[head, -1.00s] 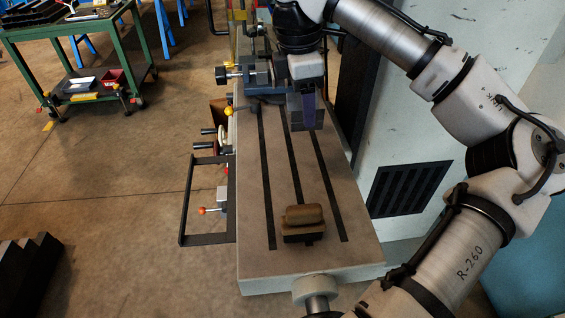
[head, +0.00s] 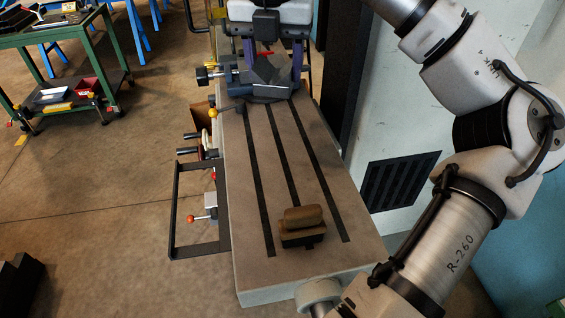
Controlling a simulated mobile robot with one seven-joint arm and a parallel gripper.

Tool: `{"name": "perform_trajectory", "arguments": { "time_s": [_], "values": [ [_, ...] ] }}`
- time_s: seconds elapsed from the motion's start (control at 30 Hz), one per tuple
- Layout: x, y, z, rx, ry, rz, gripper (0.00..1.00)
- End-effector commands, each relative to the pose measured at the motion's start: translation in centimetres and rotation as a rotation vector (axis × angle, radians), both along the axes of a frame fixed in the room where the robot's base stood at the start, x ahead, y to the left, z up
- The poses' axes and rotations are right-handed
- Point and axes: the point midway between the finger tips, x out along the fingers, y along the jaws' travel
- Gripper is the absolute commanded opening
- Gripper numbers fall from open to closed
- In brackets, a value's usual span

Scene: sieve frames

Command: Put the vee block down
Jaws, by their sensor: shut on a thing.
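My gripper (head: 270,62) is at the top of the head view, over the far end of the slotted machine table (head: 255,265). Its two blue-violet fingers stand apart, shut on the grey vee block (head: 272,76) between them. The block's upper part is partly hidden by my gripper. I cannot tell whether its underside touches the table or is just above it.
A vise (head: 222,76) is close behind and left of the block. A brown rounded piece on a dark base (head: 303,220) sits at the table's near end. The slotted middle is clear. A green cart (head: 108,50) stands far left.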

Motion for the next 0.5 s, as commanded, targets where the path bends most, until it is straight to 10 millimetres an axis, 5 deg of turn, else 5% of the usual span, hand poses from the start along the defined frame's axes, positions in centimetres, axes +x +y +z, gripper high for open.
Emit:
{"name": "perform_trajectory", "arguments": {
  "time_s": [0.5],
  "values": [
    [0.0, 0.0, -11.6, -0.001, 0.0, -0.002, 0.0]
  ]
}}
